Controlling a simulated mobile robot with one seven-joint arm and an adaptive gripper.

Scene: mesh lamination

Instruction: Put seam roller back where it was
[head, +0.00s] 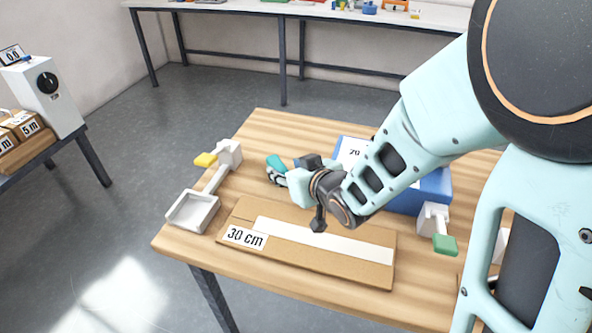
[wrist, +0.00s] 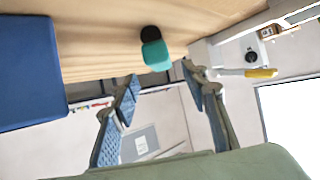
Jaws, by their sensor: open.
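A teal piece with a black end, which looks like the seam roller (wrist: 154,54), shows in the wrist view just beyond my fingertips and against the wooden table (wrist: 100,62). A teal part of it (head: 275,161) shows in the head view beside my gripper, and the rest is hidden behind the gripper. My gripper (wrist: 160,76) is open, its two fingers apart with nothing seen held between them. In the head view my gripper (head: 276,176) is low over the far middle of the table, behind the cardboard board. I cannot tell whether the fingers touch the teal piece.
The cardboard board (head: 290,270) marked 30 cm carries a white strip (head: 325,240). A yellow-tipped grey tool (head: 217,178) with a tray lies at left. A blue box (head: 432,190) and a green-tipped grey part (head: 440,230) stand at right, partly behind my arm.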

